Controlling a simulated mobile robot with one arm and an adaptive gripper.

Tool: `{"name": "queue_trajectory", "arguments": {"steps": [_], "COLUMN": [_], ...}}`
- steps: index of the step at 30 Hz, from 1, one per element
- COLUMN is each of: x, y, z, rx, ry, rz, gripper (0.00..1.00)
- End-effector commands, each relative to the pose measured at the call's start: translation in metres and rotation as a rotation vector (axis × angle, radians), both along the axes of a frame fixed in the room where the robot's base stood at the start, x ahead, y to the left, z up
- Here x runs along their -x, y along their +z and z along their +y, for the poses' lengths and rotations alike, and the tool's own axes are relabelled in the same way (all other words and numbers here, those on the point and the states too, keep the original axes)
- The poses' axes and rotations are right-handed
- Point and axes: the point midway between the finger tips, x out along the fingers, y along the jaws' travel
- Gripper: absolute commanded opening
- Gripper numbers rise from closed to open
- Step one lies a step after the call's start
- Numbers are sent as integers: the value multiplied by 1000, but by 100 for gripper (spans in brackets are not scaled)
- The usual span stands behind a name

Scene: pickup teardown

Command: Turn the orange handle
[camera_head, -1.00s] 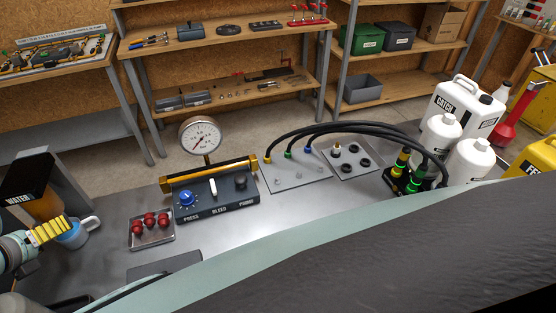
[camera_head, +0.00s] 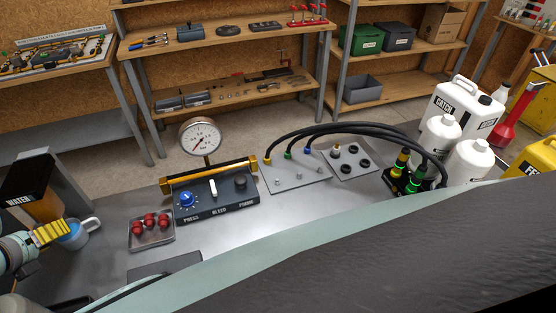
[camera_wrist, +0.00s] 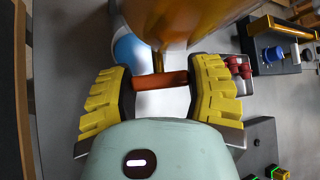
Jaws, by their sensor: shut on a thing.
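The orange handle (camera_wrist: 160,80) is a short orange-brown bar in the middle of the wrist view, lying between the yellow finger pads. My gripper (camera_wrist: 163,85) is shut on it, one pad at each end. In the head view my gripper (camera_head: 50,233) is at the left edge, in front of the water dispenser (camera_head: 28,178), and its fingers hide the handle there. The dispenser has a dark top labelled WATER and an amber tank, which fills the top of the wrist view (camera_wrist: 185,18). A blue and white mug (camera_head: 78,234) stands close beside the gripper.
Black hoses (camera_head: 350,128) and white jugs (camera_head: 465,108) are farther right.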

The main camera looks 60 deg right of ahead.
Motion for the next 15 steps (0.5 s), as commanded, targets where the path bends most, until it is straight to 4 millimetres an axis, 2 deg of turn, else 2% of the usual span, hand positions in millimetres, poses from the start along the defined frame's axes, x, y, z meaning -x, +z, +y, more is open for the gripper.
{"name": "queue_trajectory", "arguments": {"steps": [15], "x": [2], "y": [6], "z": [-2], "rx": [-232], "ry": [-1], "rz": [-166], "gripper": [19]}}
